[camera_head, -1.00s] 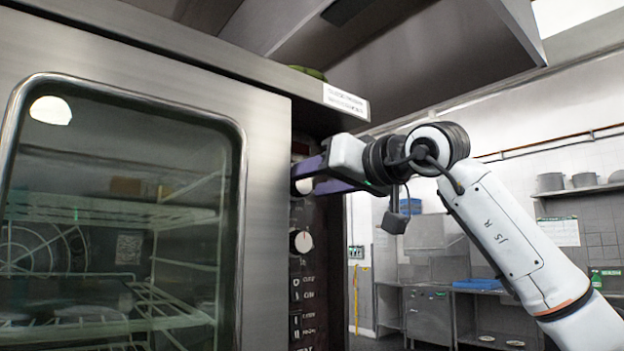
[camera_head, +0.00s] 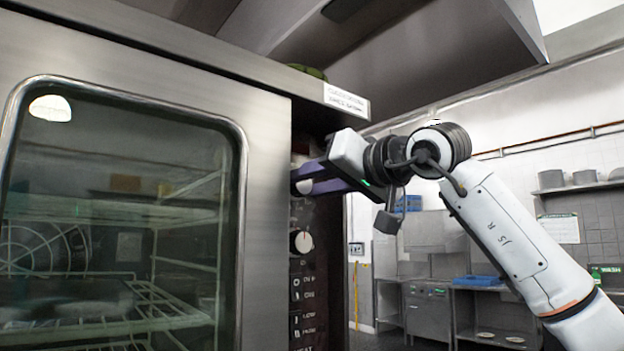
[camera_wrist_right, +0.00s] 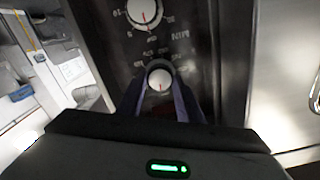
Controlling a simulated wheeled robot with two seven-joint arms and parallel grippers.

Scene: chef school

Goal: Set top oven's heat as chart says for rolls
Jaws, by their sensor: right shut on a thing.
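The oven (camera_head: 268,200) fills the left of the head view, with its glass door shut. A dark control panel (camera_head: 318,215) runs down its right side. My right gripper (camera_head: 302,181) is at the top of this panel, its purple fingers shut on the upper knob. In the right wrist view, this white knob (camera_wrist_right: 160,78) with a red mark sits between the fingertips (camera_wrist_right: 160,88). A second white knob (camera_head: 301,241) is below it in the head view; this lower knob also shows in the wrist view (camera_wrist_right: 145,12), with numbers and "MIN" beside it. My left gripper is out of view.
Several switches (camera_head: 297,290) are lower on the panel. A white label (camera_head: 346,101) is on the oven's top edge; its text is too small to read. A paper sheet (camera_head: 558,229) hangs on the far wall. Steel counters (camera_head: 428,305) stand behind, with open room before them.

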